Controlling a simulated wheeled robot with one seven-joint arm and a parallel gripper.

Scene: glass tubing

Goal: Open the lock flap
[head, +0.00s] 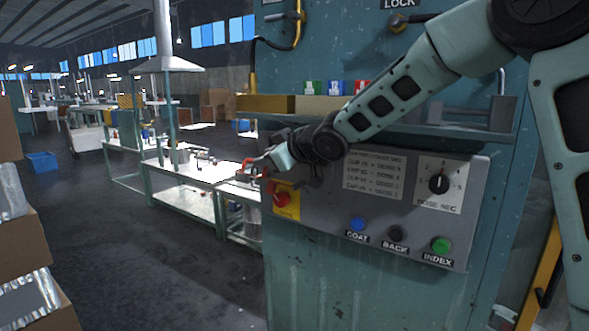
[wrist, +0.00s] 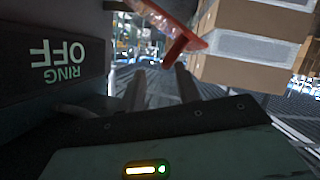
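A red handle-like part (head: 250,168) juts out at the left end of the grey control panel, beside my gripper (head: 266,163). In the wrist view the red part (wrist: 184,45) hangs from the top, its end just beyond my fingertips (wrist: 160,78). My two fingers are apart with nothing seen between them; I cannot tell whether they touch the red part. A LOCK label (head: 399,4) is at the top of the machine, above a dark-knobbed lever (head: 398,22). No part is clearly marked as the lock flap.
An upside-down RING OFF plate (wrist: 64,62) lies close on the left in the wrist view. The control panel (head: 335,218) has a red knob (head: 281,198), a dial and coloured buttons. Stacked cartons (head: 30,235) stand at the left.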

